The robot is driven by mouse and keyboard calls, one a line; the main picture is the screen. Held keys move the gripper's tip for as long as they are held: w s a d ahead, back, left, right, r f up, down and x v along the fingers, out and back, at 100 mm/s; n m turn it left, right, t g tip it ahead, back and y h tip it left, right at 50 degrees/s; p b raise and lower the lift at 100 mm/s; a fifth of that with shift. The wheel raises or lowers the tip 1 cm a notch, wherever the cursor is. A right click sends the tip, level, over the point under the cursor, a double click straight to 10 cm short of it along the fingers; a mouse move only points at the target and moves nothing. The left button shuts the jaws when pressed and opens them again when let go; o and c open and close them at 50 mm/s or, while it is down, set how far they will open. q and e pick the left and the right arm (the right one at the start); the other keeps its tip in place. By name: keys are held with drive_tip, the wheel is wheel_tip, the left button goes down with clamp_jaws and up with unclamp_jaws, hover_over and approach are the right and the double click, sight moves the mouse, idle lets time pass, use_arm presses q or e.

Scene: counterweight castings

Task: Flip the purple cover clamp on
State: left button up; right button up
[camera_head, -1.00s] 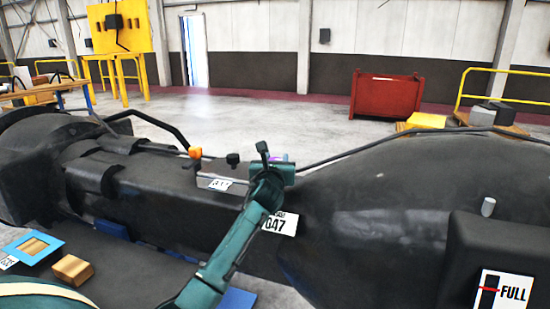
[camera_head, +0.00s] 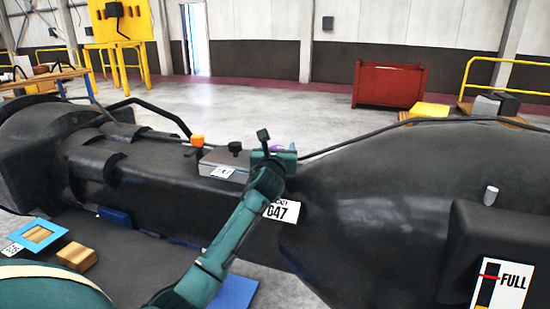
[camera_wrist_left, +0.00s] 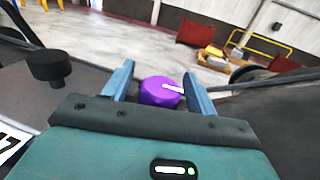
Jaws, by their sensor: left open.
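The purple cover clamp (camera_wrist_left: 160,91) shows in the left wrist view as a round purple knob with a white mark on top. It lies between the two fingers of my left gripper (camera_wrist_left: 158,70), which is open with a gap visible on both sides. In the head view the left gripper (camera_head: 273,155) is over the dark casting, beside the grey cover box (camera_head: 222,162). Only a sliver of the purple clamp (camera_head: 277,148) shows there, the rest hidden by the gripper. My right gripper is not in view.
A dark cable (camera_head: 340,145) runs behind the gripper. A red bin (camera_head: 388,85) stands on the open floor behind.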

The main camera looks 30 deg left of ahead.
use_arm(q)
drive_tip(key=b+v, duration=0.1)
drive_tip(key=v, duration=1.1)
drive_tip(key=shift+s+d, duration=0.1)
drive_tip(key=shift+s, duration=0.25)
drive_tip(key=shift+f, duration=0.1)
